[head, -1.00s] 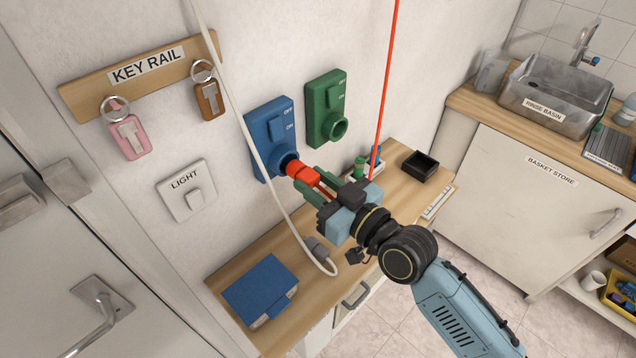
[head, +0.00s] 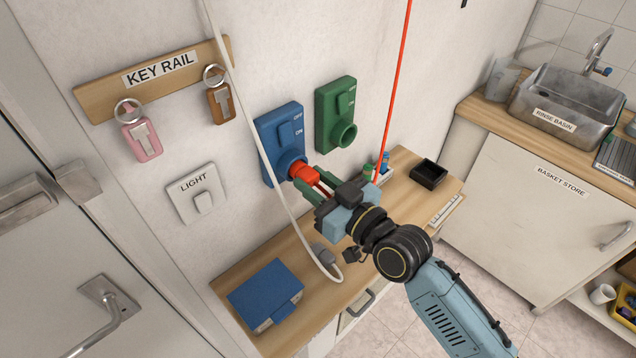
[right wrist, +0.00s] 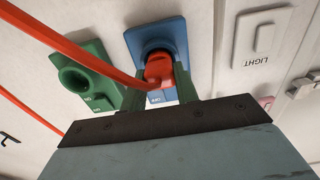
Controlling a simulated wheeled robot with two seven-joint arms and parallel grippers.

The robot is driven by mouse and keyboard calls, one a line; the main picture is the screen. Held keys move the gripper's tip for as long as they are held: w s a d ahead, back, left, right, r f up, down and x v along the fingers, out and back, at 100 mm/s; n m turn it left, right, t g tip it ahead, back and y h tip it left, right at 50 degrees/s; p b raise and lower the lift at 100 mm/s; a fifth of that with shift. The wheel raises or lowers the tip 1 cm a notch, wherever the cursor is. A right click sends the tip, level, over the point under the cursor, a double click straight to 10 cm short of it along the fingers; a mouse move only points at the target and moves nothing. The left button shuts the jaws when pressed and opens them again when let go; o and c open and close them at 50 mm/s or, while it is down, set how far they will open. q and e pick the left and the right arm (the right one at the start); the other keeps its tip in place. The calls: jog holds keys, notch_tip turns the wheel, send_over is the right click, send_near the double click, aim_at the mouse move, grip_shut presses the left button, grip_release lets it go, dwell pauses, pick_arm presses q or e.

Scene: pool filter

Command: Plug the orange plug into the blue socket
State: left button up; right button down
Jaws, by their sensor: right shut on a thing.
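The blue socket (head: 279,140) is mounted on the wall, with ON and OFF marks and a round opening at its lower end. The orange plug (head: 305,173) is at that opening, its front end against or inside it; how deep I cannot tell. My right gripper (head: 316,184) is shut on the orange plug from the right. In the right wrist view, the orange plug (right wrist: 159,70) sits between the green fingers, in front of the blue socket (right wrist: 155,33). Its orange cord runs off to the left there. My left gripper is not in view.
A green socket (head: 336,115) is on the wall just right of the blue one. A white cable with a grey plug (head: 324,256) hangs in front of the wall at left. A blue box (head: 265,294) and a black tray (head: 428,174) sit on the wooden counter.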

jog(key=shift+w+a, duration=0.35)
jog(key=shift+w, duration=0.1)
jog(key=c, duration=1)
grip_release()
jog(key=shift+o, duration=0.2)
jog(key=shift+s, duration=0.1)
jog(key=shift+p+v, duration=0.7)
jog(key=shift+v, duration=1.7)
jog(key=shift+d, duration=0.1)
